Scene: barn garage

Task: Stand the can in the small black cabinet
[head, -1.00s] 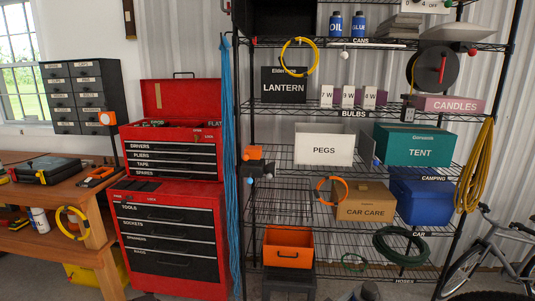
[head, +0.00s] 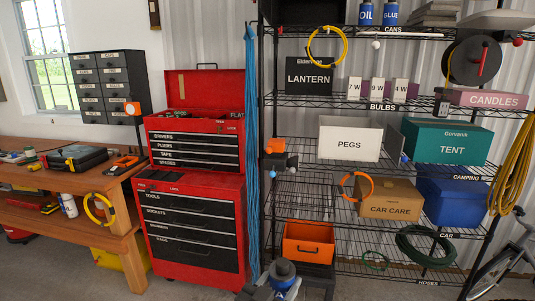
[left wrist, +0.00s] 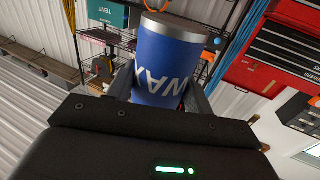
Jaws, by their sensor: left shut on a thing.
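The can is blue with a grey end and the word WAX; it fills the middle of the left wrist view (left wrist: 168,62). My left gripper (left wrist: 160,88) is shut around it, with a dark finger on each side. In the head view the can (head: 283,269) and left gripper (head: 279,288) show at the bottom edge, in front of the shelving. A black box-like unit (head: 292,12) sits at the top left of the rack, cut by the frame. A black unit of small labelled drawers (head: 103,88) hangs on the left wall. I cannot tell which is the named cabinet. My right gripper is not in view.
A red tool chest (head: 196,215) stands left of the wire rack (head: 340,190). A wooden bench (head: 115,200) is at left, a bicycle (head: 515,265) at right. Bare floor shows before the chest.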

